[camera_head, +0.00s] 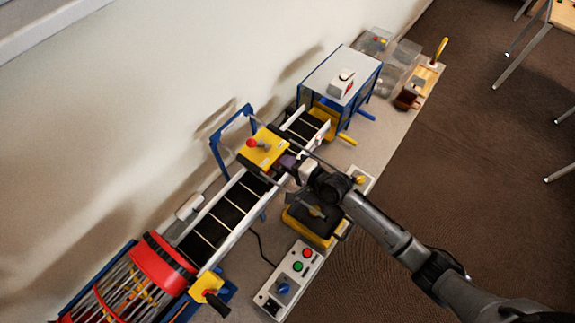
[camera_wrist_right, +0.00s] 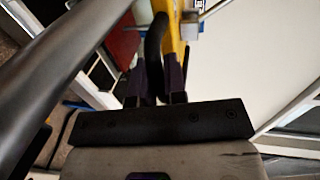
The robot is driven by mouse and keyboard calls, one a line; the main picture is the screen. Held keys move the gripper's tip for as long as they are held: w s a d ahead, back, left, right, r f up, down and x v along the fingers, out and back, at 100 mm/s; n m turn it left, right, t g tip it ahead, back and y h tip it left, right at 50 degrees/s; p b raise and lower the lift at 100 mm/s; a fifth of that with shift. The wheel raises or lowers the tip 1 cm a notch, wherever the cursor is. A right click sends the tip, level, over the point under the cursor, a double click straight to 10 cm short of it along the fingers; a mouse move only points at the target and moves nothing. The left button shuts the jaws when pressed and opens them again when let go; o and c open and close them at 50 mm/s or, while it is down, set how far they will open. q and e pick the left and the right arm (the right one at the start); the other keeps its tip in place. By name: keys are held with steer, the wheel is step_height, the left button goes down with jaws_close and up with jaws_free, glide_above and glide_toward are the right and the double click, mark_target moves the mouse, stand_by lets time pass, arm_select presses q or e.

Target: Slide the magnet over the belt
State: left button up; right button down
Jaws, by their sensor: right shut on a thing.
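The magnet (camera_head: 264,150) is a yellow block with a red knob on top. It sits on a rail across the black conveyor belt (camera_head: 232,205), near the belt's middle. My right gripper (camera_head: 288,160) is at its right side in the head view. In the right wrist view the gripper (camera_wrist_right: 156,76) is shut on a dark curved handle (camera_wrist_right: 157,40) that runs up to the yellow body (camera_wrist_right: 178,22). The gripper partly hides the handle in the head view. My left gripper is not in view.
A blue frame (camera_head: 217,155) stands behind the magnet. A red-ringed drum (camera_head: 160,262) is at the belt's lower end, a grey-topped blue box (camera_head: 342,72) at its upper end. A black-and-yellow tray (camera_head: 312,222) and a button panel (camera_head: 292,275) lie in front.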

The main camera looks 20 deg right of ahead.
steer(key=c, duration=1.2)
jaws_free()
steer(key=shift+s+d+r, duration=0.1)
steer(key=shift+s+d, duration=0.05)
steer(key=shift+s, duration=0.1)
steer(key=shift+v, duration=6.6)
